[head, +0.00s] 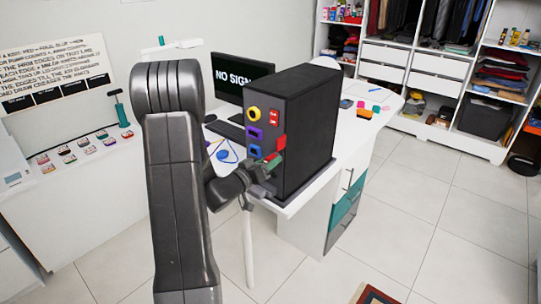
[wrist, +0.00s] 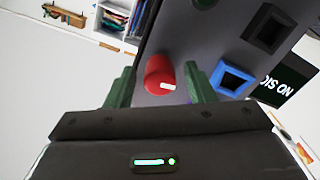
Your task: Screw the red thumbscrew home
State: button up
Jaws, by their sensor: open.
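The red thumbscrew (wrist: 156,72) shows in the wrist view as a round red knob with a white mark, standing out from the dark panel of a black case (head: 306,125). My gripper (wrist: 160,80) is open, with one green finger on each side of the knob. Gaps show between the knob and both fingers, and nothing is held. In the head view my gripper (head: 271,164) is at the lower part of the case's front panel. I cannot tell in that view which red patch is the thumbscrew. How deep the screw sits cannot be told.
The panel also has a yellow ring (head: 254,114), a purple socket (head: 253,132) and a blue socket (head: 254,151). The case stands at the edge of a white desk (head: 322,183). A monitor (head: 243,77) stands behind it.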

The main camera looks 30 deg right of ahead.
jog(key=shift+n, duration=0.3)
jog(key=shift+c, duration=0.2)
jog(key=c, duration=1)
jog(key=shift+f+m+b, duration=0.1)
jog(key=shift+m+b, duration=1.8)
jog(key=shift+b, duration=0.6)
jog(key=shift+m+b, duration=2.5)
jog(key=shift+b, duration=0.4)
jog(key=shift+m+b, duration=0.4)
jog(key=shift+m+b, duration=1.9)
jog(key=shift+b, duration=0.2)
jog(key=shift+m+b, duration=1.6)
jog(key=shift+b, duration=0.05)
jog(key=shift+m, duration=0.4)
